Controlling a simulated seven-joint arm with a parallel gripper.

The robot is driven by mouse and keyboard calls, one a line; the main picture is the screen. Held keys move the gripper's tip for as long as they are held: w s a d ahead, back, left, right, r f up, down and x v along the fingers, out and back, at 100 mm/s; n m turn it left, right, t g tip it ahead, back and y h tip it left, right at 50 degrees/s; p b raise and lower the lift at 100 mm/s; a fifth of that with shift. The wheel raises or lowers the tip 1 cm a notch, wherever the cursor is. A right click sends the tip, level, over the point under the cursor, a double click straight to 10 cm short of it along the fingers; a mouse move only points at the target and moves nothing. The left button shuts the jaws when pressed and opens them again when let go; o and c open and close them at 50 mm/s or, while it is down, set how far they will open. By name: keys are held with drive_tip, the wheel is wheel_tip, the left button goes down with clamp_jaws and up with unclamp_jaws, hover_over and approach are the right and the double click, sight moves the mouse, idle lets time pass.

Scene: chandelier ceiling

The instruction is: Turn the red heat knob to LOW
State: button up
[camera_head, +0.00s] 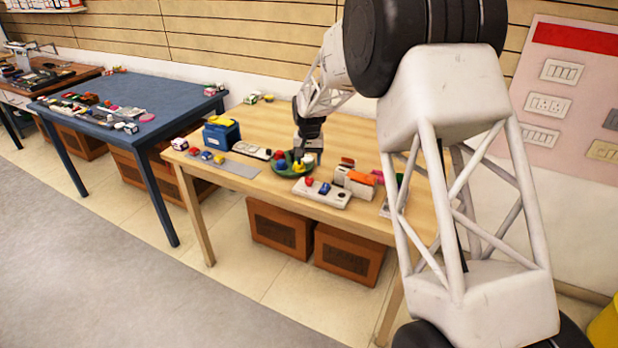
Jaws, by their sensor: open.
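A small red knob (309,181) stands on the left part of a white panel (336,202) near the front edge of the wooden table. A blue piece (325,188) is on the same panel, just right of the red knob. Any LOW marking is too small to read. My gripper (309,157) is open and points down, above and behind the red knob and apart from it. It is over or close to a green dish (281,171); I cannot tell whether it touches anything there.
A blue box (221,136) and a grey mat (236,167) are to the left. The table's bare wood (262,120) behind is clear.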

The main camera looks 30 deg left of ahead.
sight(309, 179)
drive_tip(key=shift+f, duration=3.75)
drive_tip(key=shift+c, duration=0.5)
drive_tip(key=c, duration=0.8)
drive_tip(key=shift+n, duration=0.4)
drive_tip(key=n, duration=0.4)
drive_tip(key=shift+n, duration=2.1)
